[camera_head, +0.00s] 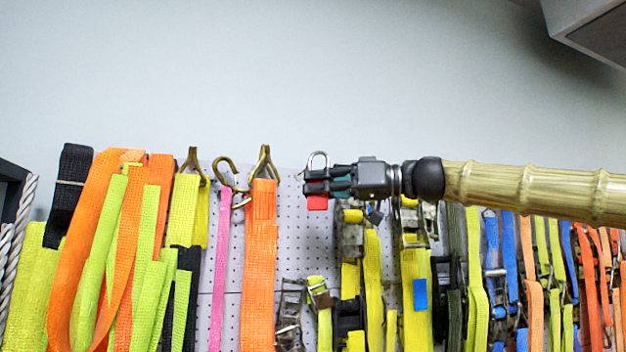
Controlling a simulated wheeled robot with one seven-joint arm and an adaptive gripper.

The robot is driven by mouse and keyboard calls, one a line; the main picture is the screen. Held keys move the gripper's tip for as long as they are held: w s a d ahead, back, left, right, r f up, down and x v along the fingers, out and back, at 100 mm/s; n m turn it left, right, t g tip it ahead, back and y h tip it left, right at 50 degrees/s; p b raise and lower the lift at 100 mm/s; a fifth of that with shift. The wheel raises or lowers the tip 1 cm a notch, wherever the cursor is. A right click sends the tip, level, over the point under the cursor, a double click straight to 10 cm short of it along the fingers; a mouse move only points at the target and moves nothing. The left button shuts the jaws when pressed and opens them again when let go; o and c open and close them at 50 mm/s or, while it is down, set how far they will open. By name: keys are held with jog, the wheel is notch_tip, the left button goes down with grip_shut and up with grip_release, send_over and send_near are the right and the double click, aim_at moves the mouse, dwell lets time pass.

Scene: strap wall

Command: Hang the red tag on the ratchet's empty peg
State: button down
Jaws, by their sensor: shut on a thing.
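My gripper (320,181) reaches in from the right and is shut on the red tag (317,203). The tag's red part shows just below the fingers. A silver loop (318,157) stands up above the fingers, and the fingers hide what lies between loop and tag. Metal ratchet buckles hang below and right of the gripper, one (350,235) close under it and one (289,318) lower left. I cannot make out an empty peg. The gap between the held tag and the wall is hard to judge.
A grey pegboard (292,235) is crowded with hanging straps. An orange strap (260,250) on a hook is left of my gripper. Yellow straps, one with a blue tag (420,295), hang below my arm. The plain wall above is clear; a dark box (595,30) is at upper right.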

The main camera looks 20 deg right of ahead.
jog(key=shift+s+r, duration=0.3)
jog(key=shift+r, duration=0.35)
jog(key=shift+w+a+f, duration=0.1)
jog(key=shift+w+a, duration=0.15)
jog(key=shift+w, duration=0.7)
jog(key=shift+w+f+p, duration=0.35)
jog(key=shift+w+p, duration=0.15)
jog(key=shift+w, duration=0.85)
jog(key=shift+w+f+p, duration=0.3)
jog(key=shift+w+p, duration=0.2)
jog(key=shift+w, duration=0.9)
jog(key=shift+w+f+p, duration=0.35)
jog(key=shift+w+p, duration=0.15)
jog(key=shift+w, duration=0.85)
jog(key=c, duration=1.5)
grip_release()
